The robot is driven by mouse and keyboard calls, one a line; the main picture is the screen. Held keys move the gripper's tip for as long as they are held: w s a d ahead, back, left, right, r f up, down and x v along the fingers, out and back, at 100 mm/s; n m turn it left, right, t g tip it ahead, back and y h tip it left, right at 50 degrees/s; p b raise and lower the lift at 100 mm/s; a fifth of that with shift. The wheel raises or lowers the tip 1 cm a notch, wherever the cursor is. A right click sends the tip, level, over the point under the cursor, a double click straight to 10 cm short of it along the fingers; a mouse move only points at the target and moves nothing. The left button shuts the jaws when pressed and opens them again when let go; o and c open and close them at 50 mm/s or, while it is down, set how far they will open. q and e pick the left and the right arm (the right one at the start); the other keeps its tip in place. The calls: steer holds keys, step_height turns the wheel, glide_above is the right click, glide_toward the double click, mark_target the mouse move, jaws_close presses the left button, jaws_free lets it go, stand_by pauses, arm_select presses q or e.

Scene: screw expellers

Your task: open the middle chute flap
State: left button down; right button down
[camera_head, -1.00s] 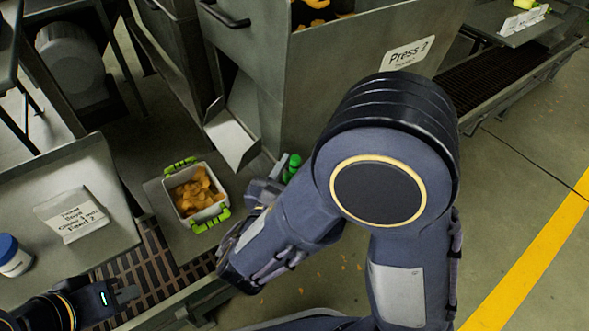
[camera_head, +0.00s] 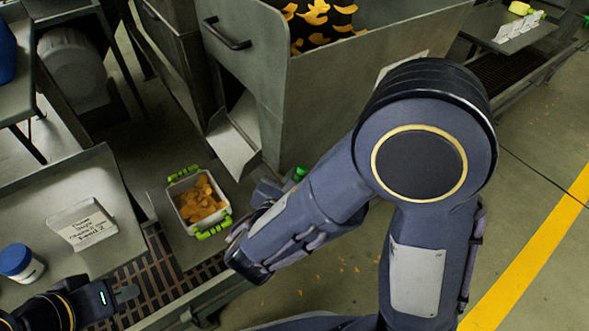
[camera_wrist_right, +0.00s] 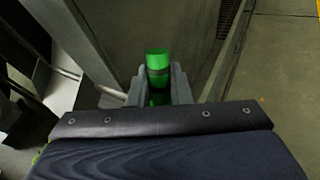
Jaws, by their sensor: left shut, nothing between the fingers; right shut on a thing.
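The middle press (camera_head: 268,95) is a grey metal housing. A pale sloping chute plate (camera_head: 235,140) comes out low on its front, above a white crate (camera_head: 178,188) with green handles. A green cylindrical grip (camera_head: 300,173) shows beside my right forearm; the part it belongs to is mostly hidden. In the right wrist view, my right gripper (camera_wrist_right: 158,88) is shut on this green grip (camera_wrist_right: 157,60), whose top sticks up between the fingers. My left gripper (camera_head: 127,292) is shut and empty, low at the left over a slatted grate.
Orange pieces lie in the crate and in the open top of the press (camera_head: 318,20). A side table with a card (camera_head: 82,224) and a blue-lidded jar (camera_head: 20,263) is at the left. Open floor (camera_head: 530,200) lies at the right.

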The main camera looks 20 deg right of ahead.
steer(key=shift+d+y, duration=0.1)
steer(key=shift+y, duration=0.2)
arm_select(q)
steer(key=shift+r, duration=0.25)
arm_select(e)
steer(key=shift+f, duration=0.1)
steer(key=c, duration=1.4)
jaws_free()
